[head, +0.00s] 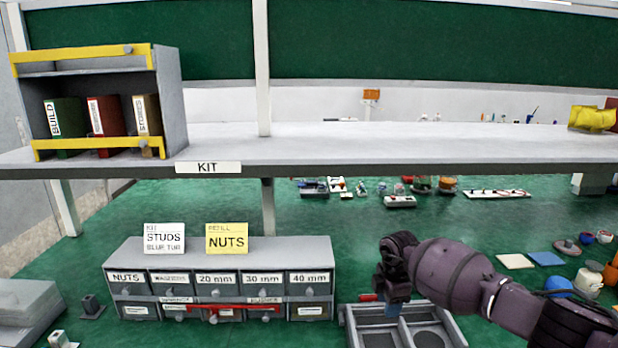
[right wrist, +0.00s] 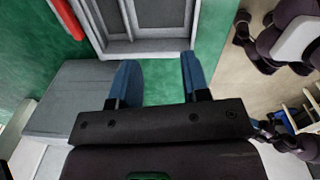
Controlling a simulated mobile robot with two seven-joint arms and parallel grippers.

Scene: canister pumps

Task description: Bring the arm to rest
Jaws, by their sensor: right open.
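My right arm comes in from the lower right of the head view. Its gripper (head: 394,303) points down just above the rim of a grey compartment tray (head: 455,325). In the right wrist view the two blue fingers of the right gripper (right wrist: 158,82) stand apart with nothing between them. The grey tray (right wrist: 150,46) lies ahead of the fingertips there, with green bench top between. My left gripper is not in the head view.
A grey drawer unit (head: 220,262) with labelled drawers and two cards stands left of the gripper. A grey shelf (head: 350,148) marked KIT spans above the bench. Green bench top (head: 330,235) is clear behind the tray.

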